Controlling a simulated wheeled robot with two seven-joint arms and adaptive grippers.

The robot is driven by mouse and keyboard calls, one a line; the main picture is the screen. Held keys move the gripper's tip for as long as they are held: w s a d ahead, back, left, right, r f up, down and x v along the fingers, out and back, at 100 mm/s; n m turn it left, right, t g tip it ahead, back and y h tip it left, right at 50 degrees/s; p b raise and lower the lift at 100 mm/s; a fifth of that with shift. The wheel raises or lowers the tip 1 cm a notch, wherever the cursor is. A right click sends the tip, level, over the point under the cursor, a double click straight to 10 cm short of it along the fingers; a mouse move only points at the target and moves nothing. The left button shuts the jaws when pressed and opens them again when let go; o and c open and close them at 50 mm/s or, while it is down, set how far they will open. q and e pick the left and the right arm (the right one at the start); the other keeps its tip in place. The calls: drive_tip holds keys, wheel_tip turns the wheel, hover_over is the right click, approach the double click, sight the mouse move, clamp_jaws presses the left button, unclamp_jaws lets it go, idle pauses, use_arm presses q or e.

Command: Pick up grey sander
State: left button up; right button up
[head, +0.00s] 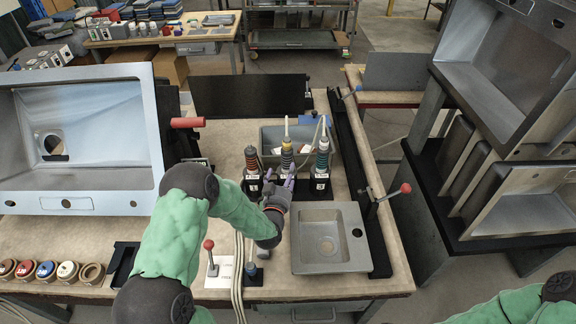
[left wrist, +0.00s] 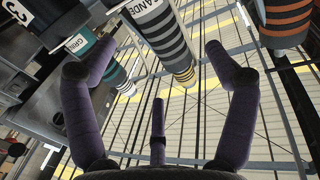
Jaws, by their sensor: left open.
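The grey sander (head: 287,158) is the middle of three upright tools in black holders. It has dark grey bands and a yellow band near its top. My left gripper (head: 280,183) is just in front of it, its purple fingers open and empty. In the left wrist view, the grey sander (left wrist: 172,42) with a partly visible "SANDE" label lies ahead, between and beyond the spread fingers of my left gripper (left wrist: 160,62). I cannot tell the exact gap. My right gripper is out of view.
An orange-banded tool (head: 251,162) stands left of the sander, and a teal-banded tool (head: 322,158) stands right. A grey bin (head: 270,137) is behind them. A small grey sink (head: 330,237) lies right of my left gripper. A red-knobbed lever (head: 209,246) stands front left.

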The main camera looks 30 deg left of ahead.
sight(289, 139)
use_arm(q)
drive_tip(key=x, duration=0.2)
drive_tip(key=shift+w+a, duration=0.1)
drive_tip(key=shift+w, duration=0.3)
drive_tip(key=shift+r+b+x, duration=0.15)
drive_tip(key=shift+b+x, duration=0.25)
drive_tip(key=shift+x, duration=0.9)
drive_tip(key=shift+r+b+x, duration=0.1)
drive_tip(key=shift+b+x, duration=0.25)
drive_tip(key=shift+x, duration=0.95)
drive_tip(key=c, duration=1.5)
drive_tip(key=shift+r, duration=0.2)
drive_tip(key=shift+c, duration=0.9)
wheel_tip(289, 139, up, 10)
drive_tip(key=p, duration=0.2)
drive_tip(key=shift+p, duration=0.35)
